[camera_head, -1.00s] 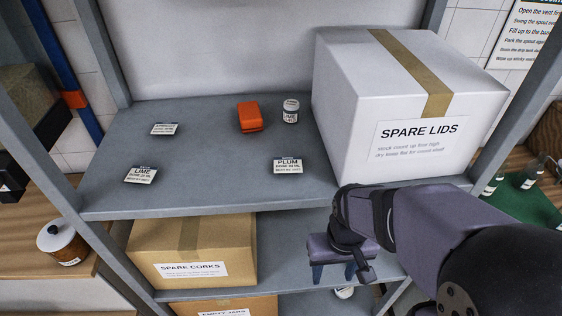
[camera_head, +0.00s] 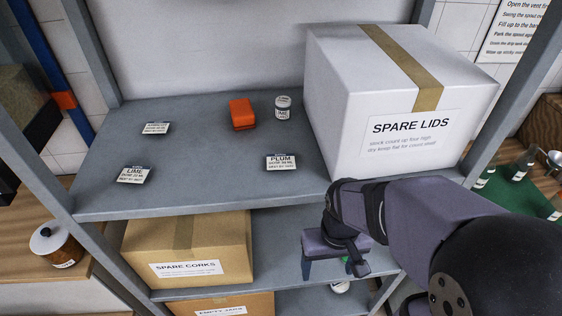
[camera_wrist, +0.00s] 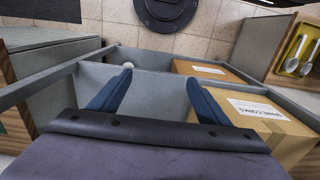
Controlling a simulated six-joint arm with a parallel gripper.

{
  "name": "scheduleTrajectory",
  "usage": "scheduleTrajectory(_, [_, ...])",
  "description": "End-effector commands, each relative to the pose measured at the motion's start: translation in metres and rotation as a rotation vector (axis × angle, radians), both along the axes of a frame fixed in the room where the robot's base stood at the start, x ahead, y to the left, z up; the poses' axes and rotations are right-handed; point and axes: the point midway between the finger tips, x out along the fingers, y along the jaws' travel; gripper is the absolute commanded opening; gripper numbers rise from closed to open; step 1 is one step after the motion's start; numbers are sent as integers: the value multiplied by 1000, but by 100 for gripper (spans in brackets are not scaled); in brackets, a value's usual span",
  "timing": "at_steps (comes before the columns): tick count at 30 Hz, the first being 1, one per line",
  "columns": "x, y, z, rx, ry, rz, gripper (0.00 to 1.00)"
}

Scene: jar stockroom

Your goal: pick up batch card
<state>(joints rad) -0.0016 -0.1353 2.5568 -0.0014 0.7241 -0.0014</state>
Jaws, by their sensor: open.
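Several small white batch cards with dark top bands lie on the grey upper shelf in the head view. The PLUM card (camera_head: 282,163) is near the shelf's front edge, the LIME card (camera_head: 134,175) is at the front left, and another card (camera_head: 156,128), too small to read, is behind it. My gripper (camera_head: 326,268) is in front of and below the upper shelf's edge, apart from the cards. It points down, open and empty. In the wrist view its two blue fingers (camera_wrist: 155,98) are spread, with no card between them.
An orange object (camera_head: 242,114) and a small white jar (camera_head: 283,107) stand behind the PLUM card. A large SPARE LIDS box (camera_head: 340,120) fills the shelf's right side. A SPARE CORKS box (camera_head: 185,245) sits on the shelf below. The upper shelf's middle left is clear.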

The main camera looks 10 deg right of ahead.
Motion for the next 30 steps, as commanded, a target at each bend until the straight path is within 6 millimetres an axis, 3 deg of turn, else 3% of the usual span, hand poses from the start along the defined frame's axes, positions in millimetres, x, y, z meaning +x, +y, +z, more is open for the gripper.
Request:
scheduleTrajectory(5, [1,7,29,2,45,20,70])
scheduleTrajectory(8, [1,15,61,3,103,44,70])
scheduleTrajectory(11, [6,28,108,2,177,74,70])
scheduleTrajectory(12, [12,34,129,-2,204,84,70])
scheduleTrajectory(15, [34,46,161,-9,228,85,70])
scheduleTrajectory(24, [107,74,225,-19,157,28,70])
scheduleTrajectory(30, [152,85,248,-10,61,-33,70])
